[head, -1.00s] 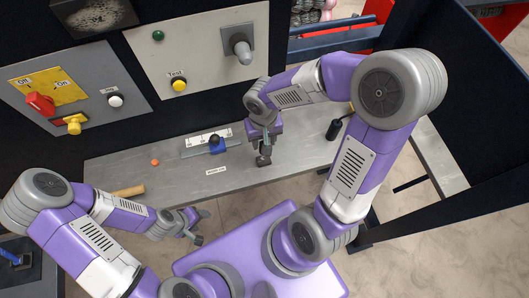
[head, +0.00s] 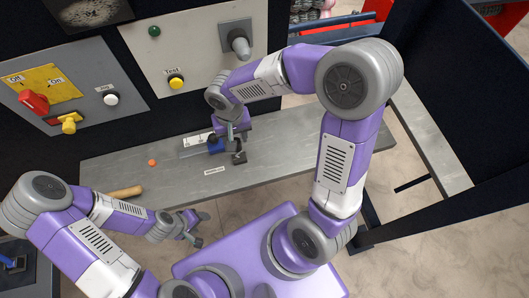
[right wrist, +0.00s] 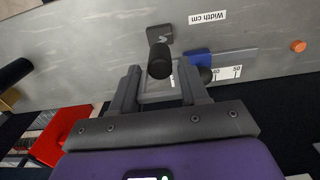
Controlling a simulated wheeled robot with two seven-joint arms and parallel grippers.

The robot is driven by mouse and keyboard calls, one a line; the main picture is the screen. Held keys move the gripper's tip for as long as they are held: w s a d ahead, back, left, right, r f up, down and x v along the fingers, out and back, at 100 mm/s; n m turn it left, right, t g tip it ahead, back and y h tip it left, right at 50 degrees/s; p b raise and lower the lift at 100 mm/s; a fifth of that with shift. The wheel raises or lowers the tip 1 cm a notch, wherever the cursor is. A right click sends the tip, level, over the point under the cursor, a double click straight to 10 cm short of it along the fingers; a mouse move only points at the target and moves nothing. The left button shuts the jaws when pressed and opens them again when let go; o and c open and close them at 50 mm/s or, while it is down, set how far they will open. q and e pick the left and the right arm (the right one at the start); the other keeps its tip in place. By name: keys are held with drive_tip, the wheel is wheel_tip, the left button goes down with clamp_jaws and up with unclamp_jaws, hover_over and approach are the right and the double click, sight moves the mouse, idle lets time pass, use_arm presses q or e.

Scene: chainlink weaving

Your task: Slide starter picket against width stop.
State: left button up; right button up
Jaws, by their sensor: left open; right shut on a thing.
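The width stop is a blue block (head: 216,147) with a dark knob, set by the white scale (head: 195,140) on the grey bench. It also shows in the right wrist view (right wrist: 197,57). My right gripper (head: 239,150) is just right of it, low over the bench. It is shut on a dark grey piece with a black post (right wrist: 159,62), apparently the starter picket; the exact grip is unclear. In the right wrist view a small gap seems to show between this piece and the blue block. My left gripper (head: 193,228) is open and empty in front of the bench.
A "Width cm" label (right wrist: 207,17) is on the bench. A black cylinder (right wrist: 14,73) stands at the other end.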

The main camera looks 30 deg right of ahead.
drive_tip(key=w+a, duration=0.4)
drive_tip(key=a, duration=0.2)
idle(0.5)
idle(1.4)
drive_tip(key=o, duration=1.2)
drive_tip(key=shift+o, duration=0.2)
wheel_tip(320, 180, up, 8)
drive_tip(key=shift+f, duration=0.15)
